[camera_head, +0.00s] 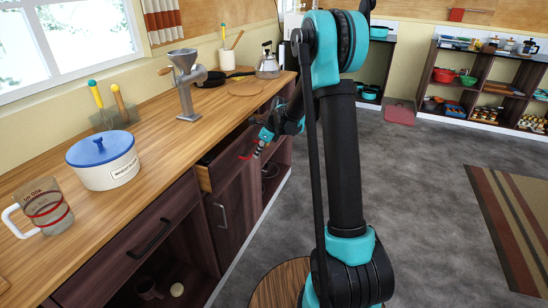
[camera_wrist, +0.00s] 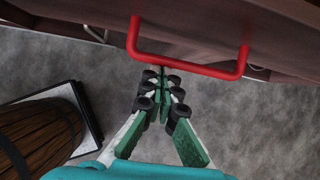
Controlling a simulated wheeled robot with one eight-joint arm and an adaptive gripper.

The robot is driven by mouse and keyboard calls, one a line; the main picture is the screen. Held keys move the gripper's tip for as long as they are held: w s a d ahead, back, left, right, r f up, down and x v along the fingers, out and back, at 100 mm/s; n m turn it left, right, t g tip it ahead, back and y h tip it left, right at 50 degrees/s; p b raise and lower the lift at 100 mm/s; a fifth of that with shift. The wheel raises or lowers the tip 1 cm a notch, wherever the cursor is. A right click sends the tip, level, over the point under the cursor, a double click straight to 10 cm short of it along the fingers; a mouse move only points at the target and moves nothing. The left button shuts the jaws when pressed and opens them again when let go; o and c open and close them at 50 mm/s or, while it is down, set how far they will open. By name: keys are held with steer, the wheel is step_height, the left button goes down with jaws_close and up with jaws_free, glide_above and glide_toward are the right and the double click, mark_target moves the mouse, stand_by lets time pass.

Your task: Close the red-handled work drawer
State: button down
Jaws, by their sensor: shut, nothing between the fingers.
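The work drawer (camera_head: 214,163) stands pulled out from the dark counter front, its light wooden side showing. Its red handle (camera_head: 246,155) is on the front, and in the wrist view the handle (camera_wrist: 190,65) spans the top as a red bar. My gripper (camera_head: 262,142) is in front of the drawer, close to the handle. In the wrist view my gripper (camera_wrist: 170,90) is shut with nothing between the fingers. The fingertips overlap the handle's lower edge in the picture; I cannot tell whether they touch it.
A blue-lidded pot (camera_head: 104,172), a measuring cup (camera_head: 46,212) and a metal grinder (camera_head: 185,75) stand on the wooden counter (camera_head: 160,135). Below are a cabinet door and open shelves. Grey floor (camera_head: 420,180) lies clear to the right, with a striped rug (camera_head: 510,220) beyond.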

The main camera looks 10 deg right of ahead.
mark_target(243, 150)
steer(key=w+a, duration=0.1)
steer(key=a, duration=0.1)
steer(key=w+a, duration=0.2)
steer(key=a, duration=0.1)
steer(key=shift+w+a, duration=0.1)
steer(key=shift+a, duration=0.25)
steer(key=shift+r, duration=0.1)
